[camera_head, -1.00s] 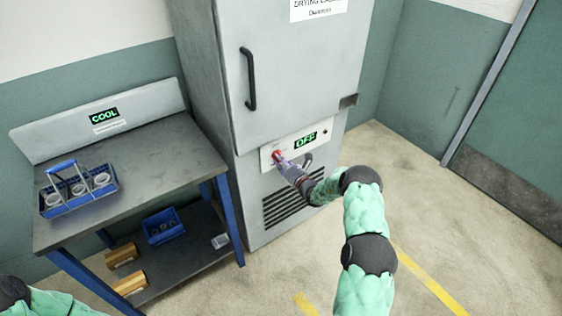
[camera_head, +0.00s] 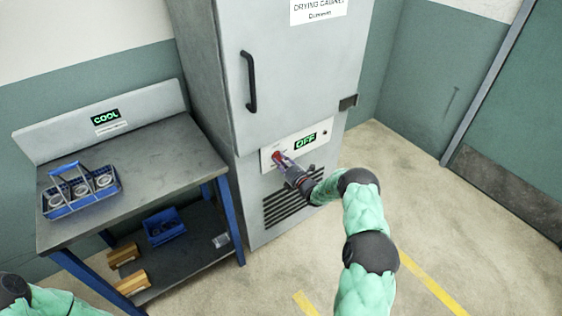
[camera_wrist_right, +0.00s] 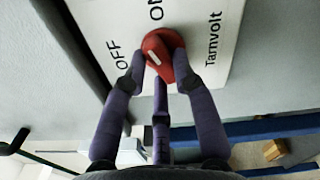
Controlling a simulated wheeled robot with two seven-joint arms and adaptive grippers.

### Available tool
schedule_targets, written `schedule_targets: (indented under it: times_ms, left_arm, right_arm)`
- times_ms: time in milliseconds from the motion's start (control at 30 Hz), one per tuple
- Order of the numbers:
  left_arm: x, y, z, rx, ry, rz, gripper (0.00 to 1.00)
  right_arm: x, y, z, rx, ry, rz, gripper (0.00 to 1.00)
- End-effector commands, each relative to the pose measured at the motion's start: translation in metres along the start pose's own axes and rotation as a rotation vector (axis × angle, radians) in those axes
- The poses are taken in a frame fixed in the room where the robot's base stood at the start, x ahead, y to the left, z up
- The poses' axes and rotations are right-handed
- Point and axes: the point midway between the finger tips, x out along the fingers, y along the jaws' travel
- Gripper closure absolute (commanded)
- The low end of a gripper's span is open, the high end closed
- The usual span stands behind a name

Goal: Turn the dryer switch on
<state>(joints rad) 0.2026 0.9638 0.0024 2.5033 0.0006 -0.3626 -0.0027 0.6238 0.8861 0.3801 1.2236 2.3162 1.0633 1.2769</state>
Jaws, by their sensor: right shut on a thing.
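The dryer switch is a red knob (camera_wrist_right: 160,55) on a white panel marked OFF, ON and Tarnvolt in the right wrist view. In the head view the red knob (camera_head: 276,156) sits at the left of the control panel (camera_head: 267,163), and the green display (camera_head: 306,140) reads OFF. My right gripper (camera_wrist_right: 160,78) has its fingers around the knob and is shut on it; it also shows in the head view (camera_head: 284,163), where it partly covers the knob. My left arm shows only at the lower left corner, with its gripper out of view.
The grey drying cabinet (camera_head: 295,75) has a black door handle (camera_head: 249,80). At left, a bench (camera_head: 150,165) with a COOL sign (camera_head: 105,117) carries a blue carrier (camera_head: 60,211) with round parts. A blue bin (camera_head: 163,228) and wooden blocks stand below. Floor at right is clear.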

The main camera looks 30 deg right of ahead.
Motion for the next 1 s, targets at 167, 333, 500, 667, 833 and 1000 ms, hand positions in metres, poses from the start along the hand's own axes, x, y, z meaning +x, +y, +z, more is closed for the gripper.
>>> schedule_targets:
  times_ms: [167, 333, 500, 667, 833, 1000]
  left_arm:
    - [-0.0022, 0.0008, 0.0, 0.0, 0.0, 0.0, 0.6]
    - [-0.0034, 0.0012, 0.0001, 0.0, 0.0, 0.0, 0.6]
    - [-0.0042, 0.0015, 0.0002, 0.0, 0.0, 0.0, 0.6]
    - [-0.0045, 0.0016, 0.0002, 0.0, 0.0, 0.0, 0.6]
    - [-0.0047, 0.0017, 0.0001, 0.0, 0.0, 0.0, 0.6]
    - [-0.0047, 0.0017, 0.0002, 0.0, 0.0, 0.0, 0.6]
  right_arm:
    - [-0.0006, -0.0004, 0.0012, 0.152, -0.001, -0.002, 1.0]
    - [-0.0006, -0.0004, 0.0019, 0.269, -0.001, -0.002, 1.0]
    - [-0.0006, -0.0005, 0.0025, 0.352, -0.002, -0.002, 1.0]
    - [-0.0006, -0.0006, 0.0028, 0.399, -0.002, -0.002, 1.0]
    - [-0.0006, -0.0007, 0.0029, 0.421, -0.002, -0.002, 1.0]
    - [-0.0006, -0.0008, 0.0028, 0.425, -0.002, -0.002, 1.0]
